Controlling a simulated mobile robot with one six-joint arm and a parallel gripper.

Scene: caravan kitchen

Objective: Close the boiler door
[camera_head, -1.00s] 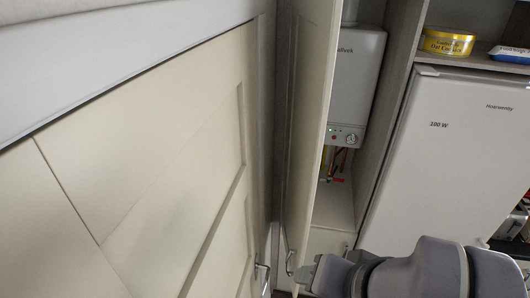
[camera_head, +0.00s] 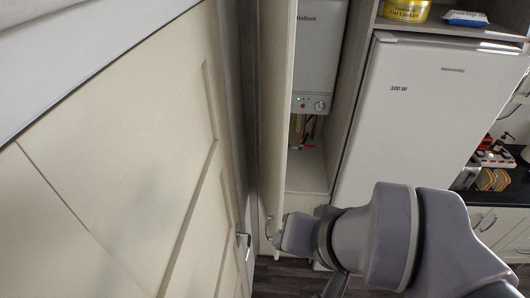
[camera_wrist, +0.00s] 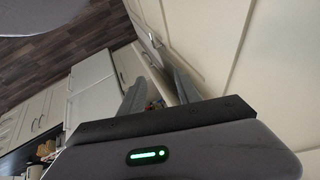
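The boiler door (camera_head: 274,120) is a tall cream panel standing open, seen nearly edge-on in the head view. Its metal handle (camera_head: 268,228) is low on the door. The white boiler (camera_head: 318,58) shows in the open cupboard to the right of the door. My gripper (camera_head: 284,234) is at the door's lower part, close beside the handle; its fingertips are hard to see there. In the wrist view my gripper (camera_wrist: 157,85) shows two grey fingers apart, with cream panels to their right. I cannot tell whether a finger touches the door or handle.
A large cream panelled door (camera_head: 120,170) with a handle fills the left side. A white fridge (camera_head: 425,115) stands right of the boiler cupboard, with a yellow tin (camera_head: 405,10) above it. A counter with drawers (camera_head: 500,225) is at the far right. Dark floor (camera_wrist: 65,50) shows below.

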